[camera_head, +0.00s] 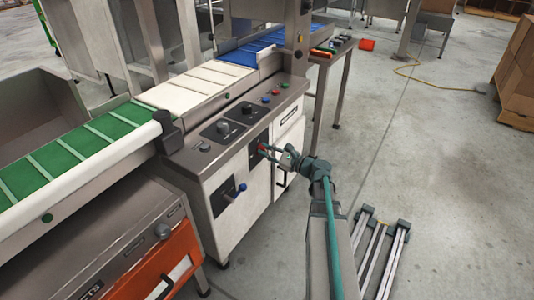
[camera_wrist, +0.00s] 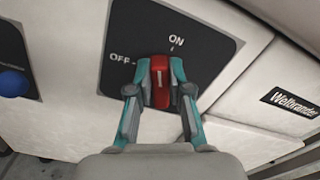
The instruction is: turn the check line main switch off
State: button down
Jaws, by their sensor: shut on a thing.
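The main switch is a red rotary handle (camera_wrist: 160,84) on a black plate (camera_wrist: 205,52) marked ON at the top and OFF at the left. My gripper (camera_wrist: 155,75) is shut on the red handle, with one teal finger on each side. In the head view my gripper (camera_head: 268,150) reaches the front of the white cabinet (camera_head: 258,188), and only a little of the red handle (camera_head: 262,147) shows between the fingers.
A blue-knobbed lever (camera_head: 241,187) sits on the panel left of the switch; its knob also shows in the wrist view (camera_wrist: 13,84). A cabinet door with a black handle (camera_head: 282,180) is close on the right. Dials and buttons line the sloped console (camera_head: 250,108).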

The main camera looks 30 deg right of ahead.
jog(key=shift+s+a+f+n+b, duration=0.1)
jog(key=shift+f+n+b, duration=0.15)
jog(key=shift+n+b, duration=1.7)
jog(key=shift+s+a+f+n+b, duration=0.15)
jog(key=shift+f+n+b, duration=0.1)
jog(key=shift+n+b, duration=1.7)
jog(key=shift+a+f+n+b, duration=0.1)
jog(key=shift+f+n+b, duration=0.15)
jog(key=shift+n+b, duration=1.7)
jog(key=shift+n+p, duration=0.65)
jog(key=shift+n, duration=0.2)
jog(key=c, duration=1.1)
grip_release()
jog(key=shift+r, duration=0.1)
jog(key=v, duration=1.2)
